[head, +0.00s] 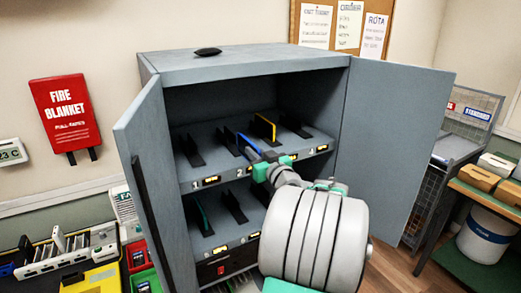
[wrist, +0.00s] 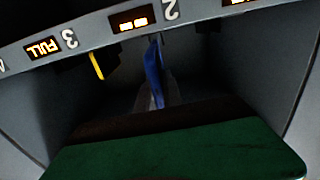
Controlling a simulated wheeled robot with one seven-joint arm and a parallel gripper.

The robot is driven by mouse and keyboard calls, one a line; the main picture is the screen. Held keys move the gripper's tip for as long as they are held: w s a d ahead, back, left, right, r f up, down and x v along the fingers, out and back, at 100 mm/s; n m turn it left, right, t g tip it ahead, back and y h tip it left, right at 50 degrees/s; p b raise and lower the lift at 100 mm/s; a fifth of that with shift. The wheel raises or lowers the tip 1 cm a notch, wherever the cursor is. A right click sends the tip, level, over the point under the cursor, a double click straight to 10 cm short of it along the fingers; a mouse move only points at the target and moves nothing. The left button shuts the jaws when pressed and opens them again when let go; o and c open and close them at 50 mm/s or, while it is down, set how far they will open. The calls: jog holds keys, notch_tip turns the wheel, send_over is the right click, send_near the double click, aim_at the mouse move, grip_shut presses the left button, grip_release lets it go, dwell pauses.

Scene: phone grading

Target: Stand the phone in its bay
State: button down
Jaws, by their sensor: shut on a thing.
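The blue phone (head: 249,143) is at the mouth of the cabinet's upper shelf, seen as a thin edge-on slab slanting back into it. My gripper (head: 263,158) is shut on its near end, just in front of the shelf lip. In the wrist view the blue phone (wrist: 153,72) stands on edge between my gripper's fingers (wrist: 157,95), near the labels 2 and 3. Its far end and its contact with the shelf floor are hidden. My green hand fills the bottom of that view.
A yellow phone (head: 265,127) stands in a bay to the right, near a FULL display (wrist: 42,48). Black dividers (head: 229,140) part the bays. The open left door (head: 150,160) and right door (head: 385,130) flank the opening. A teal phone (head: 203,215) is on the lower shelf.

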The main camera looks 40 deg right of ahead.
jog(key=b+x, duration=0.1)
jog(key=x, duration=1.5)
jog(key=shift+w+d+f+b, duration=0.1)
jog(key=shift+w+d+b, duration=0.05)
jog(key=shift+w+b, duration=0.2)
jog(key=shift+s+b, duration=0.25)
jog(key=shift+b, duration=0.5)
jog(key=shift+f+b, duration=0.45)
jog(key=shift+b, duration=0.9)
dwell(1.0)
jog(key=c, duration=1.4)
grip_release()
jog(key=shift+f, duration=0.1)
